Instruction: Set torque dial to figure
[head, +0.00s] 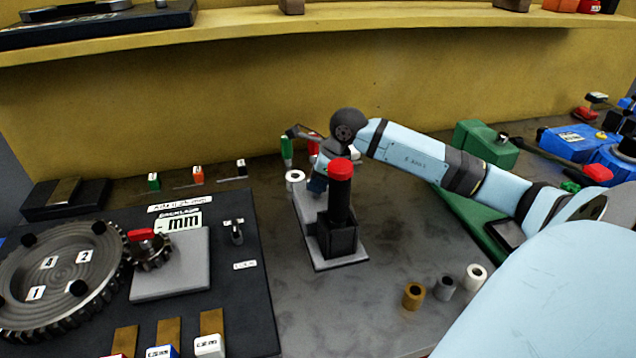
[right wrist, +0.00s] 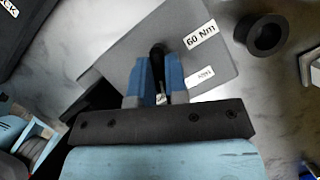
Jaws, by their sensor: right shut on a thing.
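A grey plate (head: 352,262) lies on the table in the head view and carries a black block with a red-capped black post (head: 340,200). My right gripper (head: 317,186) reaches down over the plate's far end, behind the post. In the right wrist view its blue fingers (right wrist: 160,72) are shut on a dark dial knob (right wrist: 157,55) at the plate. A white label reading 60 Nm (right wrist: 200,34) lies on the plate beside the fingers, with a smaller label (right wrist: 200,75) nearer them. The dial's face and pointer are mostly hidden by the gripper. My left gripper is not in view.
A dark board with a large gear (head: 60,275) fills the left. Several small rings stand on the table, including a brown one (head: 413,295) at the front. A green box (head: 485,145) and blue tools (head: 575,140) lie at the right.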

